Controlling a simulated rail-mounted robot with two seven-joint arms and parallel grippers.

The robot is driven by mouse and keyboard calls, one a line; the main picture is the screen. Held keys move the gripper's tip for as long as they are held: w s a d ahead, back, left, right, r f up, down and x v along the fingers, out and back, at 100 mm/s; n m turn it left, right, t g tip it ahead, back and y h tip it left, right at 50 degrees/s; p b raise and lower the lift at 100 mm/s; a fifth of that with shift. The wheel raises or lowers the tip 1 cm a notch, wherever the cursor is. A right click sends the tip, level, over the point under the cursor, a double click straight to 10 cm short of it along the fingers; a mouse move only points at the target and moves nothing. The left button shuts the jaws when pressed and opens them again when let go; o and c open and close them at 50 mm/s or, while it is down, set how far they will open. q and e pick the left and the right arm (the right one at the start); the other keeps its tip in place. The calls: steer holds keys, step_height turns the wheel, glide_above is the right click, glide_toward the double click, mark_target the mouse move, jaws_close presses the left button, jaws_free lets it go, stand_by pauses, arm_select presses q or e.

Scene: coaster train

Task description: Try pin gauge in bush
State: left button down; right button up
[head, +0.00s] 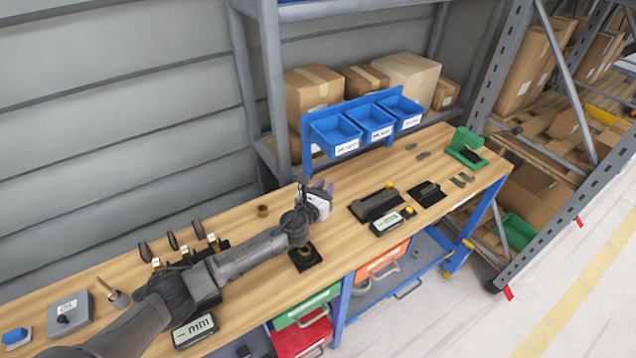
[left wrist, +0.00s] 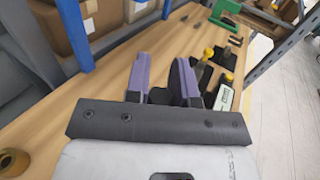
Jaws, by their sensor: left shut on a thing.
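My left gripper (head: 325,189) reaches over the middle of the bench. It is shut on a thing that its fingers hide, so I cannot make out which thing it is. In the left wrist view its two purple-edged fingers (left wrist: 163,82) point toward the far end of the bench. A brass bush (head: 304,251) sits on a black plate below the gripper and nearer the front edge. A loose brass ring (head: 263,210) stands left of the gripper; a brass ring (left wrist: 13,162) also shows in the left wrist view. Several dark-handled upright pieces (head: 172,240) stand at a black block, partly behind my arm. My right gripper is out of view.
A display marked mm (head: 194,330) lies at the front edge, with a grey switch box (head: 70,314) to its left. A black fixture (head: 375,205), another display (head: 386,222) and a green clamp-like stand (head: 466,148) are to the right. Blue bins (head: 336,132) hang behind.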

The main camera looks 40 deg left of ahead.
arm_select(q)
steer(key=s+d+r+p, duration=0.2)
steer(key=s+d+r, duration=0.15)
steer(key=d, duration=0.35)
steer(key=s+a+f+p, duration=0.1)
steer(key=s+f+p, duration=0.3)
steer(key=s+f, duration=0.1)
steer(key=s+a+r+p, duration=0.2)
steer(key=s+a+r, duration=0.15)
steer(key=r, duration=0.25)
step_height(320, 180, down, 6)
steer(key=b, duration=0.5)
steer(key=shift+w+d+f+b, duration=0.15)
steer(key=shift+b, duration=0.25)
steer(key=shift+f, duration=0.15)
stand_by(1.0)
stand_by(0.5)
